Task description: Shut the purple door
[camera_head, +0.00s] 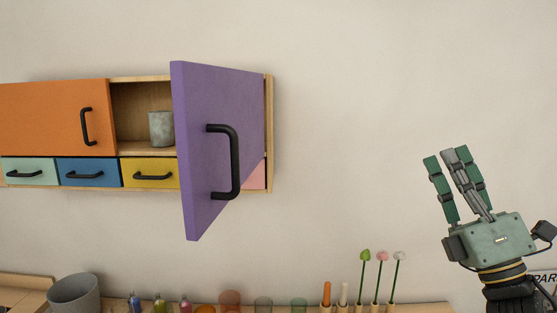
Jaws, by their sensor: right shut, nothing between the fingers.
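The purple door (210,150) stands wide open on the wall cabinet, hinged at the cabinet's right side and swung out toward me. Its black handle (233,162) faces right. Behind it the cabinet's open compartment (128,110) shows a grey cup (161,129). My right gripper (446,156) is at the right of the view, pointing up, with its fingers shut and empty. It is well to the right of the purple door and apart from it. My left gripper is not in view.
An orange door (50,115) covers the cabinet's left part, above small drawers (88,172). Below, a surface holds a grey bucket (75,293), small bottles, cups and flowers (382,270). The wall between the purple door and my right gripper is clear.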

